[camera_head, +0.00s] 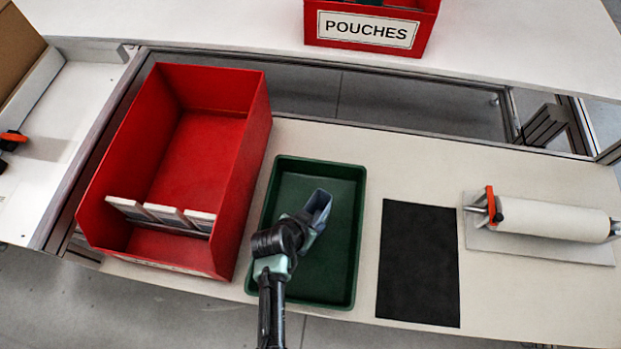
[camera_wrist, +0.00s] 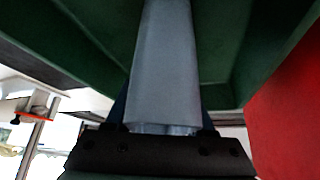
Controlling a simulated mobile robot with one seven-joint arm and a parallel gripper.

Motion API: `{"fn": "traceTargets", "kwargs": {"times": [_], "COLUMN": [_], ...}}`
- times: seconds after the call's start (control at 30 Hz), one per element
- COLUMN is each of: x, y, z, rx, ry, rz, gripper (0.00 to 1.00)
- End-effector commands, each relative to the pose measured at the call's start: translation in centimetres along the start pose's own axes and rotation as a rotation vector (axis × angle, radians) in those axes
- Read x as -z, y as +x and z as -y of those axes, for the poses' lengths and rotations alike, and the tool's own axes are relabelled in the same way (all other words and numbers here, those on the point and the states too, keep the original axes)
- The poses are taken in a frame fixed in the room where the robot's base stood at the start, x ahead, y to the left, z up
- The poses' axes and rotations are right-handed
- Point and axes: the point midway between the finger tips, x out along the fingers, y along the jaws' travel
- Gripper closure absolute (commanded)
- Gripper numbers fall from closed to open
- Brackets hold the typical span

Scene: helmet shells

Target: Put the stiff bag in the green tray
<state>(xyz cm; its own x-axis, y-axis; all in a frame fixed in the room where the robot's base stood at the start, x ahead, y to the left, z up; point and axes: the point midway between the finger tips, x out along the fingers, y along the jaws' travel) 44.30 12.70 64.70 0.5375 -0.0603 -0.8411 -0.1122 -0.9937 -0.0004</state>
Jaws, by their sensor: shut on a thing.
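The green tray (camera_head: 335,250) lies on the table in the middle of the head view; its green floor and walls (camera_wrist: 225,45) also fill the upper part of the wrist view. My gripper (camera_head: 309,218) is over the tray and shut on the stiff bag (camera_head: 321,204). The bag is grey-blue and flat-sided, and its free end points up and right in the head view. In the wrist view the bag (camera_wrist: 162,70) stretches away from the jaws toward the tray. I cannot tell whether the bag touches the tray floor.
A tall red bin (camera_head: 95,215) with several white boxes stands left of the tray. A black mat (camera_head: 419,262) lies to its right, then a white roll on a holder (camera_head: 550,220). A red POUCHES bin (camera_head: 430,40) stands at the back.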

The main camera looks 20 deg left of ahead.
Motion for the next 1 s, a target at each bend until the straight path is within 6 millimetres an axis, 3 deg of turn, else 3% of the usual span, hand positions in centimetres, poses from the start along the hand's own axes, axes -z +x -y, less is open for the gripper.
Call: {"fn": "traceTargets", "kwargs": {"times": [0.03, 0.2, 0.6, 1.0], "x": [-0.1, -0.1, 0.1, 0.2], "y": [0.1, 0.1, -0.7, -8.0], "z": [0.0, 0.0, 0.0, 0.0], "rx": [0.0, 0.0, 0.0, 0.0], "ry": [0.0, 0.0, -0.001, -0.001], "rz": [0.0, 0.0, 0.0, 0.0], "gripper": [0.42, 0.16, 0.16, 0.16]}}
